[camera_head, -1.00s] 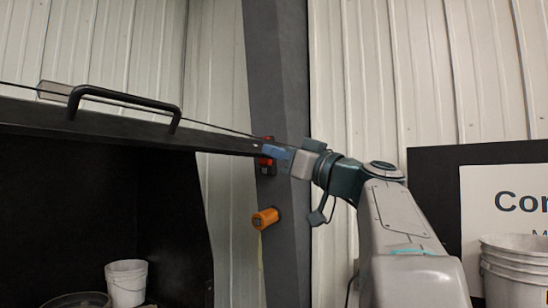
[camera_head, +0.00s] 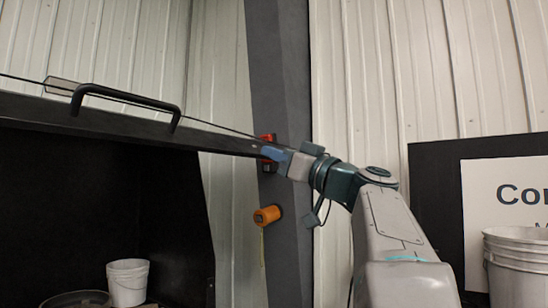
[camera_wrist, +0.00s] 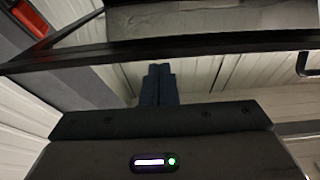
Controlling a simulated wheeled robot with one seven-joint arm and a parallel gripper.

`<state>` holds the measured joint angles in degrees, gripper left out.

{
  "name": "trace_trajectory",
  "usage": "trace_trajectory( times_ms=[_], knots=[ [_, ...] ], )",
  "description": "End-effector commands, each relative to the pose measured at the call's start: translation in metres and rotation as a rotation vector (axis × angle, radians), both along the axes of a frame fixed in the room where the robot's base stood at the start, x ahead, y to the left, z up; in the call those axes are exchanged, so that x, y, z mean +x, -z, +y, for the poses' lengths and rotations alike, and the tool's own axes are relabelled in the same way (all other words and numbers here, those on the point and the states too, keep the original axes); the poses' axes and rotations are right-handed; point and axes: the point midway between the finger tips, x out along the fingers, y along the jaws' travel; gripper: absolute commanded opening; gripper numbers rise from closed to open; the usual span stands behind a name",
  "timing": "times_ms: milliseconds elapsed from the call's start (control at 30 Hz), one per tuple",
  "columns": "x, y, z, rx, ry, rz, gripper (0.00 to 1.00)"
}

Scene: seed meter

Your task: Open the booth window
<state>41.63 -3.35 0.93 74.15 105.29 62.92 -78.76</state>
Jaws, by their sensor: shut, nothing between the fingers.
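The booth window (camera_head: 215,143) shows as a dark frame bar with a thin glass edge, sloping down to the right above the booth's dark opening. Its black handle (camera_head: 125,97) is on the bar's left part, well away from my gripper. My gripper (camera_head: 264,152) is at the bar's right end, with its blue fingers closed together and empty. In the wrist view the shut fingers (camera_wrist: 158,70) point at the dark bar (camera_wrist: 215,46), their tips close to its lower edge. I cannot tell whether they touch. Part of the handle (camera_wrist: 305,65) shows at the right edge.
A grey post (camera_head: 282,80) stands behind my gripper, with a red fixture (camera_head: 268,138) and an orange knob (camera_head: 266,215) on it. A white bucket (camera_head: 127,283) stands inside the booth. Stacked buckets (camera_head: 515,265) and a sign (camera_head: 505,205) are at the right.

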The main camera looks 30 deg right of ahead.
Motion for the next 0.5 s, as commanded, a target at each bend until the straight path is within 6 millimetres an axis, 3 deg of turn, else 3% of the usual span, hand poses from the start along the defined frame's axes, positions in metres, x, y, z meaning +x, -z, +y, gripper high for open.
trace_trajectory(
  times_ms=[167, 233, 500],
  knots=[
    [-0.011, -0.032, -0.005, -0.004, -0.006, -0.002, 0.0],
    [-0.025, -0.015, -0.012, -0.002, -0.004, -0.001, 0.0],
    [-0.073, 0.004, -0.039, 0.0, -0.001, 0.0, 0.0]
  ],
)
